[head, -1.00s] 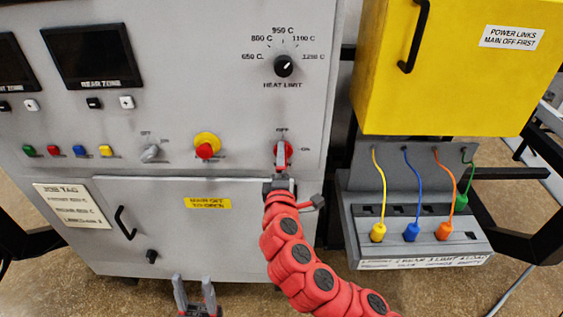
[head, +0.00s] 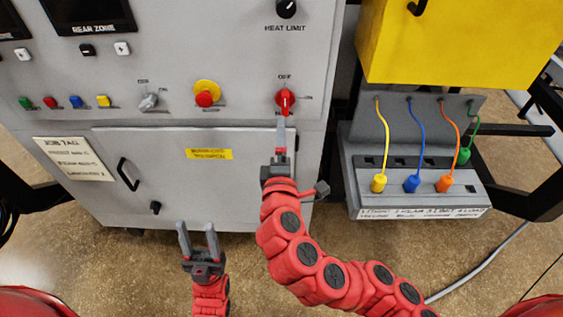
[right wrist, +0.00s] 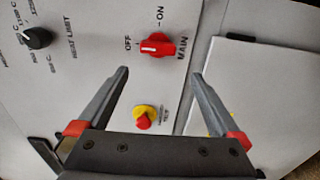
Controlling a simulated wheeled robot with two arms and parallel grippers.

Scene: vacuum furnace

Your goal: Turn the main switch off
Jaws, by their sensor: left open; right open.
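The main switch is a red rotary knob (head: 285,101) on the grey furnace panel. In the right wrist view the knob (right wrist: 160,46) has its white mark toward OFF, and the ON label lies off to the side. In the head view its handle stands upright toward the upper label. My right gripper (head: 281,128) is just below the knob in the head view. In the right wrist view its jaws (right wrist: 160,73) are open and empty, apart from the knob. My left gripper (head: 197,232) is open and empty, low in front of the cabinet door.
A red button on a yellow collar (head: 206,94) sits left of the main switch, with a grey selector (head: 149,102) farther left. The heat limit dial (head: 287,8) is above. At right are a yellow box (head: 455,45) and a grey socket block (head: 420,204) with coloured cables.

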